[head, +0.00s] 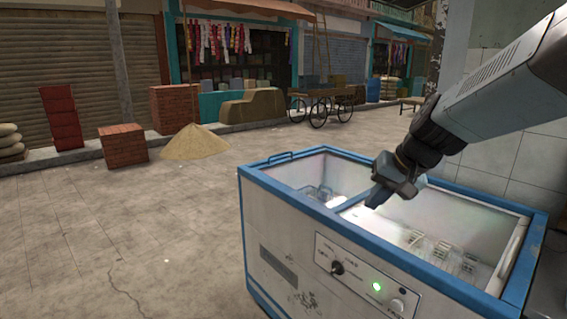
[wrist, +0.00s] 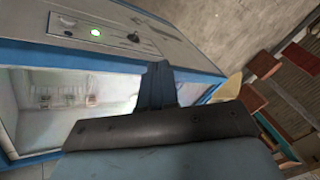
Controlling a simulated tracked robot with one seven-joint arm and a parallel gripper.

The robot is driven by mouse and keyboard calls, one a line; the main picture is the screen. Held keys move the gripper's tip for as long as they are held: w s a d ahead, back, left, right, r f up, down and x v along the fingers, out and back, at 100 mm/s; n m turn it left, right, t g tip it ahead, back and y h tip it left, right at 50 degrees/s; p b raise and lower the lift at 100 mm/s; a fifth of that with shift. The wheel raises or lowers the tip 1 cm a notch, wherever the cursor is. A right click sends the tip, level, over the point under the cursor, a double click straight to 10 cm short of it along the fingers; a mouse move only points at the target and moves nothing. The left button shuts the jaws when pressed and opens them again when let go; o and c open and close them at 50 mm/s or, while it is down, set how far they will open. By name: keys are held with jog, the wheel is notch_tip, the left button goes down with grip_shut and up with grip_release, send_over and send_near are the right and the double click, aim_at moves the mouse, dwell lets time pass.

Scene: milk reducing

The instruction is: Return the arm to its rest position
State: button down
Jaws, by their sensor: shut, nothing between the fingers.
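My gripper (head: 374,197) hangs above the front middle of the white and blue chest freezer (head: 290,230) in the head view. Its dark fingers are closed together and hold nothing. In the wrist view the closed fingers (wrist: 157,85) point toward the freezer's control panel side. My arm comes in from the upper right, stretched out and angled down toward the freezer. The sliding glass tops show clear items inside, and frost or glare hides their details.
The freezer's front panel has a dark knob (head: 337,268) and a lit green light (head: 377,286). A tiled wall stands close at the right behind my arm. A sand pile (head: 195,143), brick stacks (head: 123,147) and a cart (head: 322,103) stand farther off. The pavement at left is open.

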jog(key=s+d+r+n+h, duration=0.1)
jog(key=s+d+h, duration=0.1)
jog(key=s, duration=0.4)
jog(key=s+d+r+n+t+h, duration=0.1)
jog(key=s+r, duration=0.1)
jog(key=s, duration=0.5)
jog(key=shift+d+h, duration=0.35)
jog(key=shift+h, duration=0.05)
